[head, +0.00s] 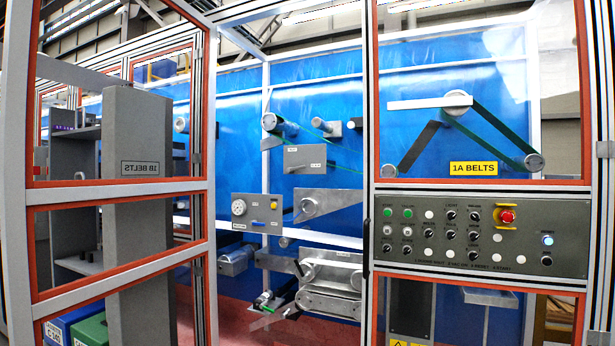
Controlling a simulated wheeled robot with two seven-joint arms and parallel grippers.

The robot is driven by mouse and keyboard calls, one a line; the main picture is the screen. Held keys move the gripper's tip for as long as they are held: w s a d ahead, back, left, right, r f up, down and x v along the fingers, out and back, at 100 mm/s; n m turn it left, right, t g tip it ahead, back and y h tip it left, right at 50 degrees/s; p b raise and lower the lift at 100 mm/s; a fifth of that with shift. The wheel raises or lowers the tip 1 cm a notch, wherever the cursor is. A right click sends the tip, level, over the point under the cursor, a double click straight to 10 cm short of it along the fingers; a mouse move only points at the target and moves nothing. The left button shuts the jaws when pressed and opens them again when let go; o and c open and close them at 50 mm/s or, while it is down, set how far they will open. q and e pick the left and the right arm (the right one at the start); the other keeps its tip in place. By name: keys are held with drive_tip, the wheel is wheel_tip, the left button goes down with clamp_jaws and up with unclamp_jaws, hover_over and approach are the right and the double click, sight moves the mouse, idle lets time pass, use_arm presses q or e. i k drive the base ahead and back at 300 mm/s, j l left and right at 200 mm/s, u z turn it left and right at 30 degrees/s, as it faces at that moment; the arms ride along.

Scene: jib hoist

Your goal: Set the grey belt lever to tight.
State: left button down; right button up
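I cannot tell for certain which part is the grey belt lever, and no tight marking is readable. Behind the right-hand door window, a dark grey arm (413,148) slants beside a green belt (497,133) on round pulleys. A pale bar (430,103) lies level across the upper pulley. Small dark and green parts (266,300) low in the doorway are too small to make out. Neither of my grippers shows.
A framed door (208,120) with orange edging stands open at the left, its 1B BELTS label mirrored.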

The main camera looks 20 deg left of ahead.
sight(288, 170)
drive_tip(key=i+j, duration=0.2)
drive_tip(key=i, duration=0.3)
drive_tip(key=i+j, duration=0.25)
drive_tip(key=i, duration=0.2)
drive_tip(key=i+j, duration=0.2)
drive_tip(key=i, duration=0.3)
drive_tip(key=i+j, duration=0.25)
drive_tip(key=i, duration=0.2)
